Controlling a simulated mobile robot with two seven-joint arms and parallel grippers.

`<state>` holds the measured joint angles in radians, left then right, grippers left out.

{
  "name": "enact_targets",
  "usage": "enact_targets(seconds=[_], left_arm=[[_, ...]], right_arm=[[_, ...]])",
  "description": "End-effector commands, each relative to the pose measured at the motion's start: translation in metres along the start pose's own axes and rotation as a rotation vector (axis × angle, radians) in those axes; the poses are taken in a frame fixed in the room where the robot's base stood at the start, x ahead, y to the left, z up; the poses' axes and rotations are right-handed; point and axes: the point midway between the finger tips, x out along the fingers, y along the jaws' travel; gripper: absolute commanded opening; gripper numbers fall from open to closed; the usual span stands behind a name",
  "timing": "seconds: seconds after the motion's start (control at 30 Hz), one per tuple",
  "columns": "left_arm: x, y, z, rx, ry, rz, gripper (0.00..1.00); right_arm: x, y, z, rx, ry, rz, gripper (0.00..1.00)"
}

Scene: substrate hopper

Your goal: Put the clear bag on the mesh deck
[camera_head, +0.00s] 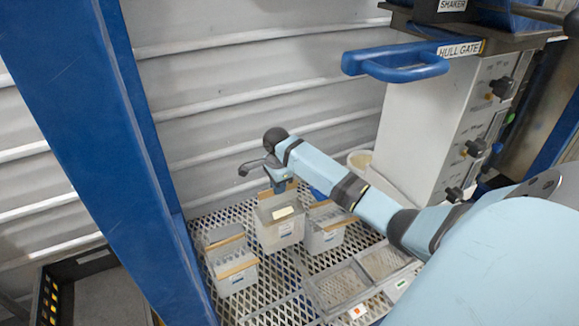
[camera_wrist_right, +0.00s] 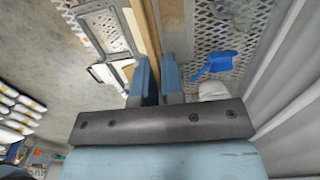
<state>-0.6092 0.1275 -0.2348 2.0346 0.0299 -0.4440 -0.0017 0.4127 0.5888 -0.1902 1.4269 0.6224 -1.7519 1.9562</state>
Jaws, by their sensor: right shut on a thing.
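My right gripper (camera_head: 284,186) points down over the mesh deck (camera_head: 262,292), shut on the tan top strip (camera_wrist_right: 147,32) of a clear bag (camera_head: 280,228) with a pale label. The bag hangs upright below the fingers; I cannot tell whether its base touches the deck. The blue fingers (camera_wrist_right: 155,82) show on either side of the strip in the right wrist view. Similar clear containers with tan strips stand to its left (camera_head: 232,270) and right (camera_head: 325,238), close beside it. My left gripper is not in view.
Clear shallow trays (camera_head: 338,288) lie on the deck at front right. A blue scoop (camera_wrist_right: 213,65) shows in the wrist view. A blue post (camera_head: 95,130) is left, a corrugated wall behind, and a grey machine (camera_head: 430,125) with a blue handle (camera_head: 400,68) right. A black crate (camera_head: 95,265) sits lower left.

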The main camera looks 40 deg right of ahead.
Motion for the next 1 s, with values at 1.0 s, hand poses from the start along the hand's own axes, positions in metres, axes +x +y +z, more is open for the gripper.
enact_targets(seconds=[1.0], left_arm=[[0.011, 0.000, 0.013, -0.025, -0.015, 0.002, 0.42]], right_arm=[[0.138, 0.000, 0.000, -0.002, -0.001, -0.003, 0.00]])
